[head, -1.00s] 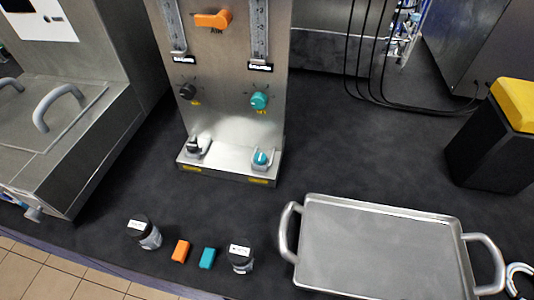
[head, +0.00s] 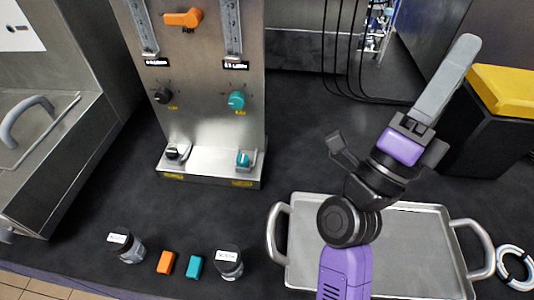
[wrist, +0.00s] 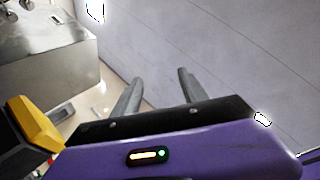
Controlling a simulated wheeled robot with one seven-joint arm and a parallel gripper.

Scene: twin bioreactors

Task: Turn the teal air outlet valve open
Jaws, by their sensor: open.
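The steel panel (head: 205,75) stands left of centre in the head view. A teal round knob (head: 236,101) is on its lower right face. A second teal knob (head: 243,159) sits low on the panel's foot, at its right end. I cannot tell from labels which one is the air outlet valve. My gripper (head: 468,45) is raised at the right, well apart from both knobs and pointing up and away from the panel. In the wrist view its two fingers (wrist: 160,75) are apart with nothing between them. Neither teal knob is recognisable in the wrist view.
A steel tray (head: 420,235) lies beneath my arm. A black box with a yellow top (head: 502,90) stands behind the gripper. Jars (head: 228,263) and an orange block (head: 166,263) and teal block (head: 194,267) lie in front of the panel. Counter between panel and tray is clear.

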